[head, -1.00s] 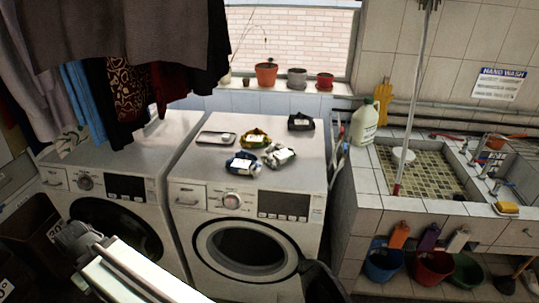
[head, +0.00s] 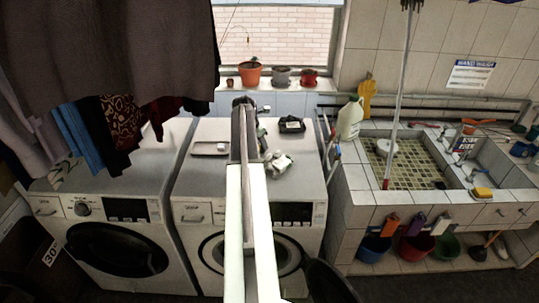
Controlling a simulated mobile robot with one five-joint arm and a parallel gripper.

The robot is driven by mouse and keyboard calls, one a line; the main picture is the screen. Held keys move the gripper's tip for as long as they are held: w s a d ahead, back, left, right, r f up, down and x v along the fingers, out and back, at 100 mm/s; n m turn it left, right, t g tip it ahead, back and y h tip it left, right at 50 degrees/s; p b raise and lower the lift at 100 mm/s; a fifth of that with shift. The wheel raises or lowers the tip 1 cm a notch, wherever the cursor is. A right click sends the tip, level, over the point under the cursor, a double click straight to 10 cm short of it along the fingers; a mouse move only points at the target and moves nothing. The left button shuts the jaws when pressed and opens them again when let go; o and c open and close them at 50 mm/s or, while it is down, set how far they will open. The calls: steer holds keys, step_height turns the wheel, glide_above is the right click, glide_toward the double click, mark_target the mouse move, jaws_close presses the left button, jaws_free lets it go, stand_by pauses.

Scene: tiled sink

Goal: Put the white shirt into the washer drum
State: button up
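A crumpled whitish bundle (head: 279,161) lies on top of the right washer (head: 310,180); it may be the white shirt, but I cannot be sure. My arm reaches up from the bottom centre across that washer. My gripper (head: 243,103) is at its far end, over the back of the washer top, left of the whitish bundle and apart from it in the picture. Its fingers are too small and dark to read. I cannot tell whether the drum is open.
A dark bundle (head: 292,125) and a flat tray (head: 209,148) lie on the same washer top. A second washer (head: 125,240) stands left, under hanging clothes (head: 110,50). The tiled sink (head: 350,187) stands right.

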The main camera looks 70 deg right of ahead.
mark_target(272, 152)
steer(key=shift+s+d+r+n, duration=0.15)
steer(key=shift+s+d+r, duration=0.05)
steer(key=shift+s+d, duration=0.4)
steer(key=shift+s+d+r+n, duration=0.15)
steer(key=shift+s+d, duration=0.4)
steer(key=shift+f, duration=0.25)
steer(key=b+x, duration=0.7)
steer(key=shift+a+f+b, duration=0.1)
steer(key=shift+f+b, duration=0.3)
steer(key=shift+r, duration=0.2)
jaws_close()
steer(key=shift+a, duration=0.1)
